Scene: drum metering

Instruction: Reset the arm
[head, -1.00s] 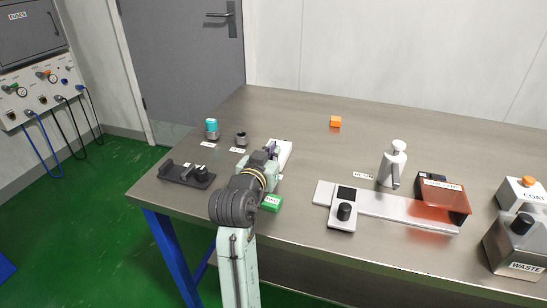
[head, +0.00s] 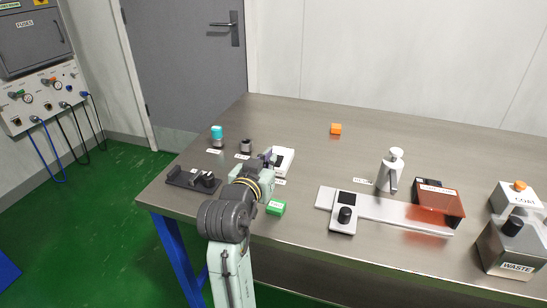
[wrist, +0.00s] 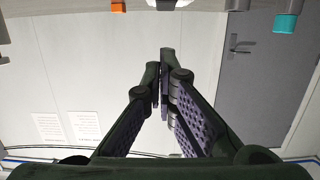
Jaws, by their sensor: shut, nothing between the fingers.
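My gripper (head: 267,160) is above the left part of the table in the head view, in front of a white tray-like box (head: 284,158). Part of that box is hidden behind it. In the wrist view my gripper's fingertips (wrist: 163,62) meet, with nothing between them. The wrist picture shows the table edge along the top, and the wall and door beyond the fingers. My arm reaches up from the front edge of the table.
A teal-capped vial (head: 217,133), a dark cup (head: 246,146), a black holder (head: 193,178) and a green block (head: 275,207) surround the arm. An orange cube (head: 336,129) lies behind. A white dispenser (head: 391,170), orange-covered device (head: 437,204) and waste bin (head: 508,250) stand right.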

